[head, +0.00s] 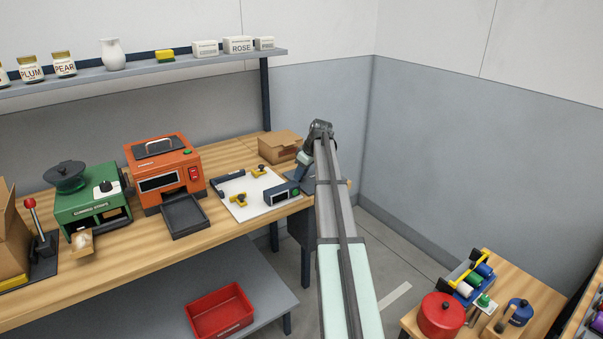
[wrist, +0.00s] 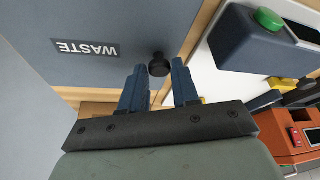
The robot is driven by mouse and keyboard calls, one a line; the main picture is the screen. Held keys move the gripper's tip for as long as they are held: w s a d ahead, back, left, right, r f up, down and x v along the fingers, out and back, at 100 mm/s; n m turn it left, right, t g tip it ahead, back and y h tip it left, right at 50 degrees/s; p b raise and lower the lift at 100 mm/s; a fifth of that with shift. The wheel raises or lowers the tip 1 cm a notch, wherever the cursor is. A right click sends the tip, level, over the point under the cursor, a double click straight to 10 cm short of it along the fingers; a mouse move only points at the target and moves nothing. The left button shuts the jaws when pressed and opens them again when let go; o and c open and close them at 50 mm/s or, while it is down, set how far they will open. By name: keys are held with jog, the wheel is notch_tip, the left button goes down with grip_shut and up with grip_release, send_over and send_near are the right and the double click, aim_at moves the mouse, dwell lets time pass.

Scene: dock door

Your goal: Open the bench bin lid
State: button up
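The bench bin's lid (wrist: 110,25) is a flat blue-grey panel with a dark WASTE label (wrist: 84,48), upside down in the wrist view. A round black knob (wrist: 159,64) stands near the lid's edge. My gripper (wrist: 158,82) is open, with one blue finger on each side of the knob's near side. The knob is at the fingertips, with gaps showing on both sides; I cannot tell how deep it sits between them. The lid looks shut. In the head view my arm hides most of the bin, at the bench's right end.
A dark blue device with a green button (wrist: 268,19) lies on a white board (head: 240,207) close beside the lid. A cardboard box (head: 280,147) stands behind. An orange machine (head: 163,170) is farther left. Open floor lies right of the bench.

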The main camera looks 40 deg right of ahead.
aim_at(310, 178)
grip_shut()
dwell(0.3)
jog(key=shift+d+r, duration=0.25)
jog(key=shift+r, duration=0.2)
jog(key=d+r+m+t+y, duration=0.1)
jog(key=d+r+m+y, duration=0.1)
jog(key=d+r+y, duration=0.8)
jog(key=shift+d+r, duration=0.1)
dwell(0.4)
